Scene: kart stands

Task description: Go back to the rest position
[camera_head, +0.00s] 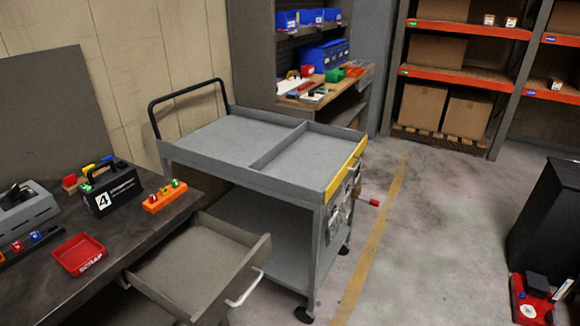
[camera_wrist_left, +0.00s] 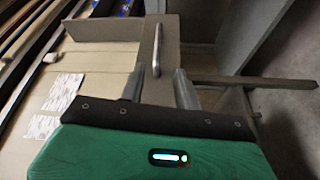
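My left gripper (camera_wrist_left: 158,87) shows only in the left wrist view. Its two grey fingertips are apart and nothing shows held between them. Beyond the fingertips is a grey-brown panel (camera_wrist_left: 150,27) with a metal bar handle (camera_wrist_left: 157,50). I cannot tell whether the fingers touch the panel. Neither arm shows in the head view, and my right gripper is in no view.
In the head view, a workbench (camera_head: 130,225) with an open drawer (camera_head: 195,268) is at the left. A grey cart (camera_head: 205,140) stands beside it. A dark cabinet (camera_head: 550,215) is at the right. The floor (camera_head: 430,240) between cart and cabinet is mostly clear.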

